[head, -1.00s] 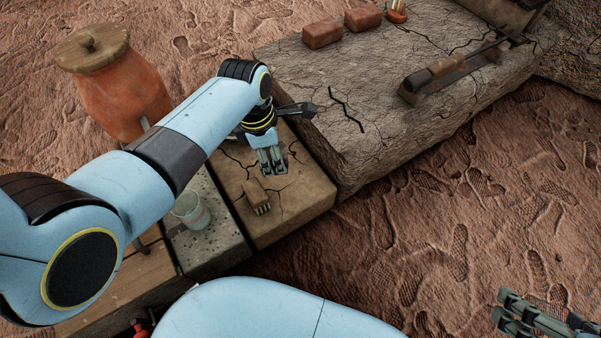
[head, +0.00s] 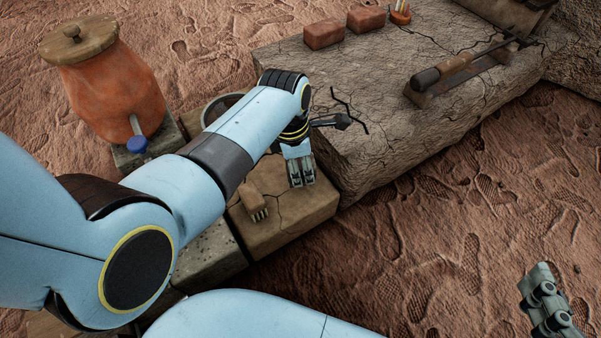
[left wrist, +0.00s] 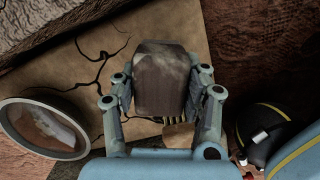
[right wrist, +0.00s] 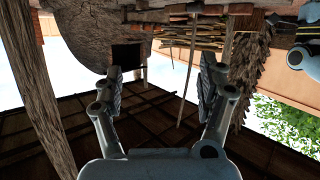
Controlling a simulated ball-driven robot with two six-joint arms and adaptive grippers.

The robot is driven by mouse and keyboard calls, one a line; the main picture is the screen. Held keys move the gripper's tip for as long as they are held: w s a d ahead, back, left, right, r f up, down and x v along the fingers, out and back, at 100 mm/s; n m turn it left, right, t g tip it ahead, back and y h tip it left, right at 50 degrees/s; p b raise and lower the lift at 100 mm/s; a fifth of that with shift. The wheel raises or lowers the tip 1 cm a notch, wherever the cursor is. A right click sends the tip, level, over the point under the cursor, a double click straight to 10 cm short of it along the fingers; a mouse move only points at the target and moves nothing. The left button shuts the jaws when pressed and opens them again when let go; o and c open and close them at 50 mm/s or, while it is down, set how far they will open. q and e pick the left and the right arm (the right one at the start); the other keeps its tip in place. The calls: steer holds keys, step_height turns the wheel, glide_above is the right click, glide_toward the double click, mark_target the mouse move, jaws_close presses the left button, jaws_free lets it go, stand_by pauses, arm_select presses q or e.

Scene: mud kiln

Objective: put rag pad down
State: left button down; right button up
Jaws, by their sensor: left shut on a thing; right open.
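The rag pad (left wrist: 163,80) is a dark, brown-grey, worn block in the left wrist view. It sits between the fingers of my left gripper (left wrist: 164,98), which is shut on it. In the head view this gripper (head: 301,180) points down over the tan cracked block (head: 285,215), near its right side by the stone slab. The pad is hidden there by the fingers. I cannot tell whether the pad touches the block. My right gripper (right wrist: 158,90) is open and empty; it also shows at the lower right of the head view (head: 546,300).
A wooden brush (head: 252,198) lies on the block, left of my left gripper. A round pan (left wrist: 42,128) stands beyond. The stone slab (head: 390,130) holds two bricks (head: 325,34) and a long-handled tool (head: 445,70). A lidded clay pot (head: 115,80) stands at the left.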

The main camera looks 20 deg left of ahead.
arm_select(q)
step_height(320, 180, down, 3)
steer(key=shift+r+b, duration=0.1)
steer(key=shift+b, duration=0.95)
arm_select(e)
steer(key=w+r+t+y, duration=0.1)
steer(key=w+r+t, duration=0.2)
steer(key=r, duration=0.4)
steer(key=w+a+r+n+t+y, duration=0.1)
steer(key=w+r+t, duration=0.2)
steer(key=r, duration=0.4)
steer(key=shift+w+a+n+t, duration=0.2)
steer(key=shift+a+n+t, duration=0.1)
arm_select(q)
steer(key=c, duration=0.7)
jaws_free()
arm_select(e)
steer(key=shift+r, duration=0.15)
arm_select(q)
steer(key=shift+o, duration=0.2)
